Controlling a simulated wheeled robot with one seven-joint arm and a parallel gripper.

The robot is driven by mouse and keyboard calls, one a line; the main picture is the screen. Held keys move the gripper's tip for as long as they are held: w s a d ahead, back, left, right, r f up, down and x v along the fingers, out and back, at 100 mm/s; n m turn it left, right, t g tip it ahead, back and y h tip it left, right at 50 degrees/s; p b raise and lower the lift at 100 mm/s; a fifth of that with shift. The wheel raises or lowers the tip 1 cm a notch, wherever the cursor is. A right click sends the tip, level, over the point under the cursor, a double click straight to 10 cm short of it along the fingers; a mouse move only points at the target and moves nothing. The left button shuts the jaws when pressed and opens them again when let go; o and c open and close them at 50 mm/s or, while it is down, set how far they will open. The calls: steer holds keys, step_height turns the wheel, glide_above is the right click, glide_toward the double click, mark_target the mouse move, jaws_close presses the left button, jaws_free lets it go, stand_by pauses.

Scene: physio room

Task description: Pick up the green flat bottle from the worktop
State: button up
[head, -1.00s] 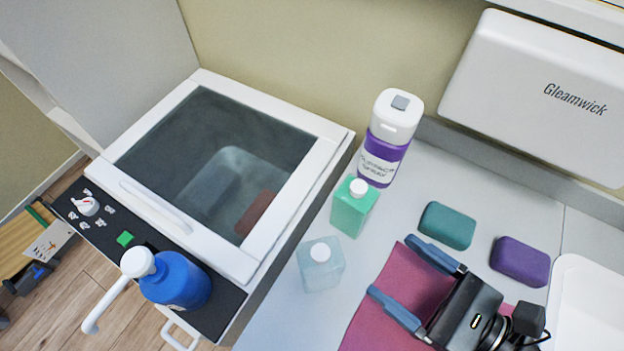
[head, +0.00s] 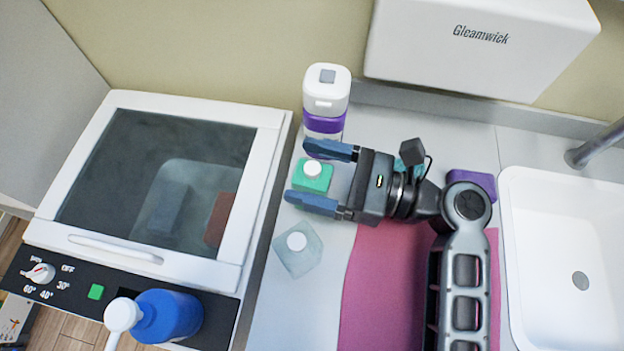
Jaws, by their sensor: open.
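The green flat bottle (head: 314,177) with a round white cap stands upright on the worktop (head: 268,318), beside the white-lidded unit. My gripper (head: 309,173) is open and points left, with its blue fingertips on either side of the bottle as seen from above. One finger is on the far side, the other on the near side. Whether the fingers touch the bottle, and how high they are above the worktop, I cannot tell. The near finger covers part of the bottle's lower edge.
A purple-and-white dispenser (head: 326,95) stands just behind the far finger. A clear bottle (head: 298,252) stands in front of the near finger. A blue pump bottle (head: 170,314) is on the unit (head: 262,195). A pink mat (head: 380,290), purple block (head: 473,181) and sink (head: 530,250) lie right.

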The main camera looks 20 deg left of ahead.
steer(key=shift+a, duration=0.15)
jaws_close()
stand_by(0.7)
